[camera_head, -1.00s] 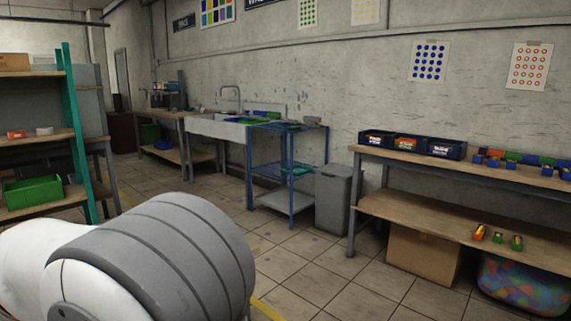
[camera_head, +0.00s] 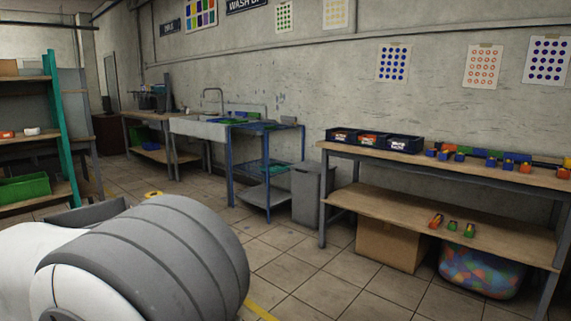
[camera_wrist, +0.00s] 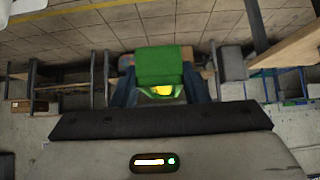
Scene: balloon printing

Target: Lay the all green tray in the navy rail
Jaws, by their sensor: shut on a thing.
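A green tray-like piece (camera_wrist: 161,66) is in the wrist view, held between the two fingers of my gripper (camera_wrist: 161,90). A bright yellow patch shows at its near end. My gripper is shut on it, clear of any surface. The head view does not show my gripper. In the head view, several small coloured pieces stand along the right workbench (camera_head: 345,151), some by a dark strip at its back. I cannot tell which part there is the navy rail. A small green piece (camera_head: 453,226) lies on the bench's lower shelf, beside an orange one.
Three dark labelled bins (camera_head: 369,140) stand at the bench's left end. A grey waste bin (camera_head: 306,195) and a blue metal rack (camera_head: 267,165) stand left of it. A cardboard box (camera_head: 388,245) sits under the bench. The tiled floor in front is clear.

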